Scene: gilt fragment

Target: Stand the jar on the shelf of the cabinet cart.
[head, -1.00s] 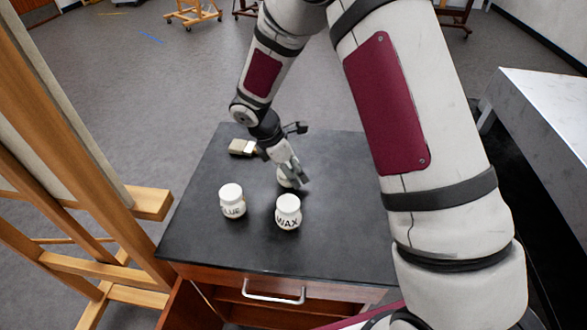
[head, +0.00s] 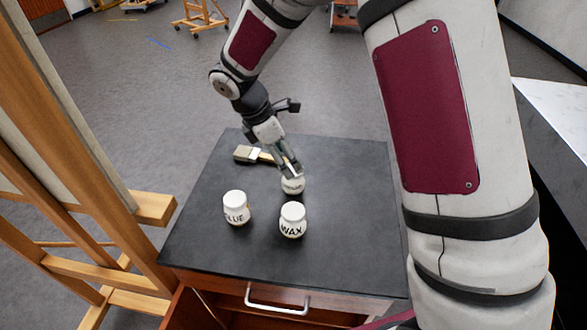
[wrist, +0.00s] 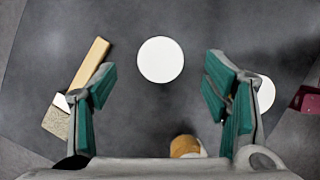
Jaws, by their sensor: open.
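Three white-lidded jars stand upright on the black top of the cabinet cart (head: 205,246). The jar marked WAX (head: 292,221) is nearest, and the GLUE jar (head: 236,208) is to its left. The third jar (head: 293,186) stands behind WAX, its label partly hidden. My gripper (head: 291,169) is open at this third jar. In the wrist view its round lid (wrist: 160,59) shows between the two green-padded fingers (wrist: 162,95), with nothing gripped. The cart's open front shows brown wood below the drawer; its shelf is mostly out of view.
A flat brush (head: 250,154) lies left of my gripper, and beside the left finger in the wrist view (wrist: 84,78). A wooden easel (head: 110,190) stands close at the left. A pale-topped table (head: 560,110) is at the right. The cart top's front is clear.

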